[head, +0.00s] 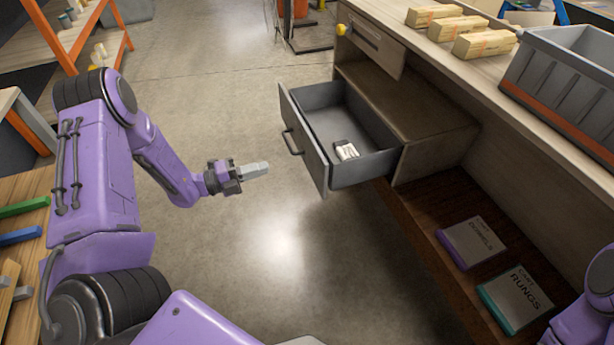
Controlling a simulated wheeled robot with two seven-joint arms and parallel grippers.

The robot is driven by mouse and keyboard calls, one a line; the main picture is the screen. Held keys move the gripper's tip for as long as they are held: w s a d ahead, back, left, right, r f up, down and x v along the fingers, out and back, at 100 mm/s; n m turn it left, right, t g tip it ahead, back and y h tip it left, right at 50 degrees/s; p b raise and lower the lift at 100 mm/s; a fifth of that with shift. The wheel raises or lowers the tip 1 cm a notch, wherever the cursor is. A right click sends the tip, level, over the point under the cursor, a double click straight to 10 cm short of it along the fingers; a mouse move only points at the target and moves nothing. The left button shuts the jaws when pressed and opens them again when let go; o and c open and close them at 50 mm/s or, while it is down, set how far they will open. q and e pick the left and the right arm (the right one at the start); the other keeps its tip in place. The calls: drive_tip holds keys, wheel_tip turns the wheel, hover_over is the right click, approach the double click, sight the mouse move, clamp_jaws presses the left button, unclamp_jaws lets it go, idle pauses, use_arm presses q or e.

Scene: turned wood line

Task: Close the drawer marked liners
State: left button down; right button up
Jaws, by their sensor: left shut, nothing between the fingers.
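A grey drawer (312,150) stands pulled out from the wooden workbench (425,110), with a dark handle (291,141) on its front. No marking on its front is readable from here. A small white item (346,150) lies inside it. My left gripper (256,170) is shut and empty, in the air to the left of the drawer front and apart from it. My right arm shows only in part at the lower right edge, and its gripper is out of view.
Above the open drawer is a shut drawer (377,42) with a yellow knob (341,29). The benchtop holds several wooden blocks (484,44) and a grey crate (565,75). The lower shelf holds two labelled items, dowels (472,242) and rungs (515,298).

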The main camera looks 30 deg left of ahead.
sight(318, 154)
use_arm(q)
drive_tip(key=b+x, duration=0.1)
drive_tip(key=x, duration=1.3)
drive_tip(key=shift+s+b, duration=0.1)
drive_tip(key=shift+b, duration=0.3)
use_arm(e)
wheel_tip(318, 154, down, 2)
drive_tip(key=shift+f, duration=0.1)
use_arm(q)
drive_tip(key=shift+d+m, duration=0.15)
drive_tip(key=shift+m, duration=0.15)
